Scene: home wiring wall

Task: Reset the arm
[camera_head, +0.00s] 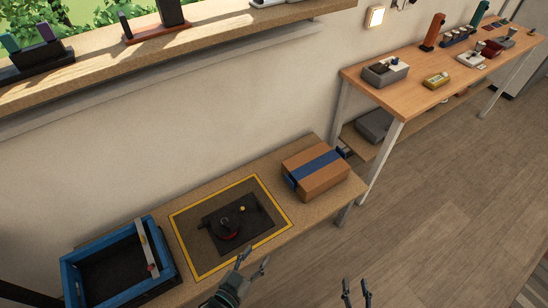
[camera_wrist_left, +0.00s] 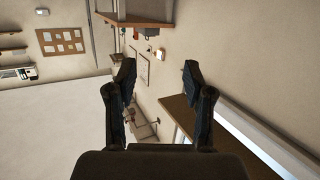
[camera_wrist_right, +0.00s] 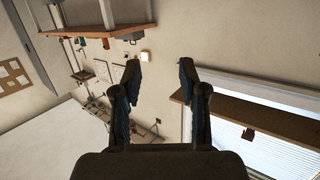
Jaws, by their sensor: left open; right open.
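My left gripper (camera_head: 254,264) is open and empty, above the front edge of the low bench (camera_head: 215,279). In the left wrist view its two fingers (camera_wrist_left: 158,80) stand apart with only the room behind them. My right gripper (camera_head: 357,293) is open and empty at the bottom of the head view, over the floor to the right of the bench. In the right wrist view its fingers (camera_wrist_right: 159,80) are also apart with nothing between them. Neither gripper touches anything that I can see.
On the bench, a blue-rimmed tray (camera_head: 70,284) stands left, a dark device (camera_head: 224,230) lies inside a yellow-outlined square (camera_head: 187,244), and a cardboard box with blue tape (camera_head: 327,180) stands right. A shelf (camera_head: 202,46) runs above. A taller table (camera_head: 407,97) stands at the back right.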

